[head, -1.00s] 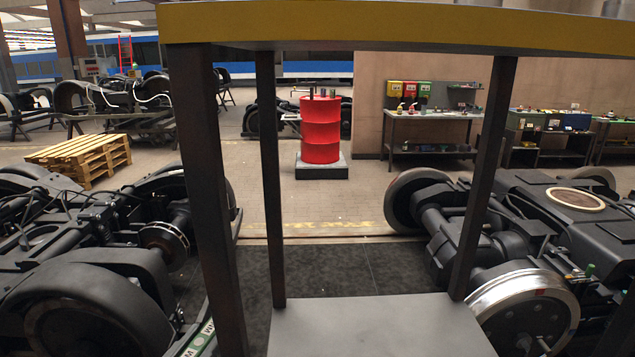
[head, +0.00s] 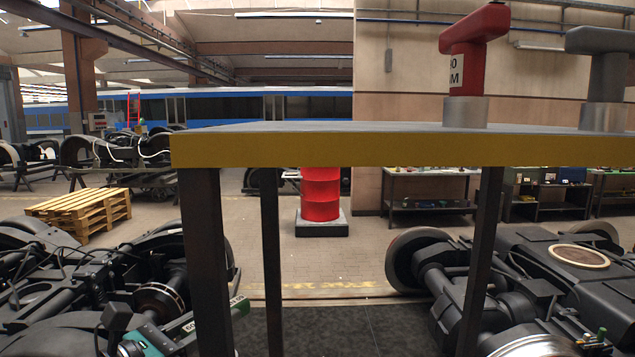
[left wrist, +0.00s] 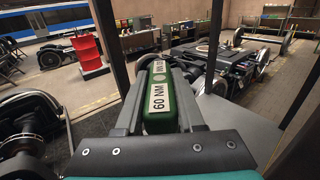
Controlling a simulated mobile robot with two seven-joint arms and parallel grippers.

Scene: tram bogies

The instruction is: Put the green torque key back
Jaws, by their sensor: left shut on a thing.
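The green torque key (left wrist: 158,92), with a white 60 NM label, is held between the fingers of my left gripper (left wrist: 160,76) in the left wrist view. A red T-handled key (head: 467,52) stands upright in a metal collar on the table top at the right. A grey T-handled key (head: 606,75) stands to its right, cut by the picture edge. The green key's lower part is hidden. My right gripper is out of view.
The table's yellow front edge (head: 330,151) crosses the head view, with dark legs (head: 208,260) below. The left part of its top is bare. Bogies stand at left (head: 60,275) and right (head: 530,270). A red drum (head: 320,195) and pallets (head: 80,212) are behind.

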